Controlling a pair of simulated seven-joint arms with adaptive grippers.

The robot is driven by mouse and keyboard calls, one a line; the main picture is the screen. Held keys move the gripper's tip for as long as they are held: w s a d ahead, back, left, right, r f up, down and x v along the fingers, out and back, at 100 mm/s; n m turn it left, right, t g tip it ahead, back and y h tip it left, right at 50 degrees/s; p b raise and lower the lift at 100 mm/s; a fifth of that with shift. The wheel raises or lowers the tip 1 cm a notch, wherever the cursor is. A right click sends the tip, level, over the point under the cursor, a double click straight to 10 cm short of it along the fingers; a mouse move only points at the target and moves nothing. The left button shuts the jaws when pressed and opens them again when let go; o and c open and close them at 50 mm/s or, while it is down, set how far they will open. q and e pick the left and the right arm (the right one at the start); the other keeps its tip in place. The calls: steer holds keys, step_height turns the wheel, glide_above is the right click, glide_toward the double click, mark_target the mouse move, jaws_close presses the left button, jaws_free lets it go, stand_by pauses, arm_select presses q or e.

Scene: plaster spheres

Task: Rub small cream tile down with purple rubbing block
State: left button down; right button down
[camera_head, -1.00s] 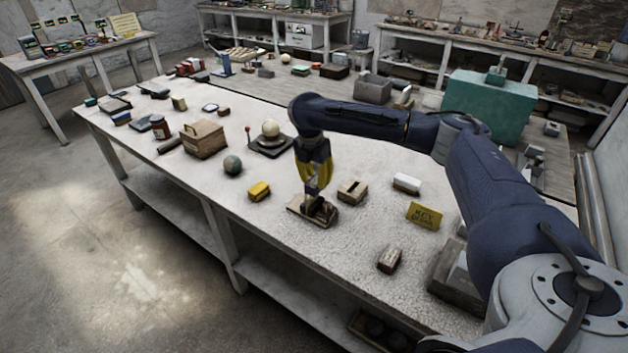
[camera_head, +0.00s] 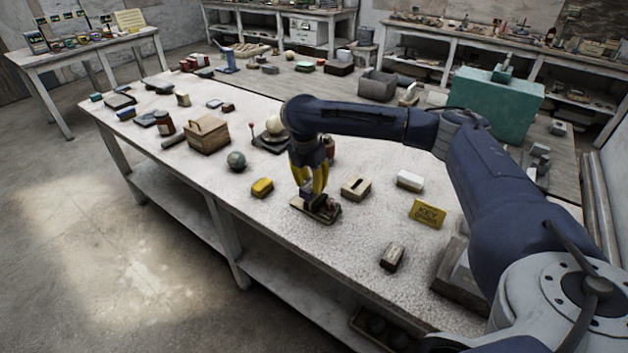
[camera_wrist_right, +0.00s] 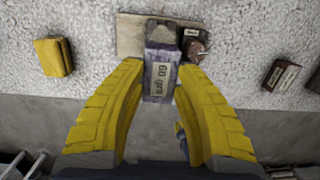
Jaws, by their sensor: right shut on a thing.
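My right gripper (camera_head: 309,192) is shut on the purple rubbing block (camera_wrist_right: 159,80), which carries a "60 grit" label in the right wrist view. The yellow fingers (camera_wrist_right: 160,92) flank it there. The block is over a flat tan board (camera_wrist_right: 129,38) on the bench; the board also shows under the gripper in the head view (camera_head: 325,217). A dark brown piece (camera_wrist_right: 195,46) is at the board's right side. I cannot make out the small cream tile apart from the board, nor whether the block touches it. My left gripper is not in view.
A yellow block (camera_head: 262,187) is left of the board and a slotted wooden block (camera_head: 356,188) right of it. A white block (camera_head: 410,181), a yellow sign (camera_head: 428,213) and a dark brown block (camera_head: 392,257) lie further right. The bench front (camera_head: 310,258) is mostly clear.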

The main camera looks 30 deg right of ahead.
stand_by(0.3)
steer(key=shift+w+d, duration=0.25)
steer(key=shift+d, duration=0.4)
steer(key=shift+w+d, duration=0.3)
steer(key=shift+d, duration=0.4)
steer(key=shift+w+d, duration=0.25)
steer(key=shift+d, duration=0.4)
steer(key=shift+s+a+r, duration=0.2)
steer(key=shift+a+r, duration=0.15)
steer(key=shift+a, duration=0.15)
steer(key=shift+s+a+r, duration=0.2)
steer(key=shift+a+r, duration=0.15)
steer(key=shift+a, duration=0.15)
steer(key=shift+r, duration=0.1)
steer(key=shift+r, duration=1.15)
steer(key=shift+r, duration=2)
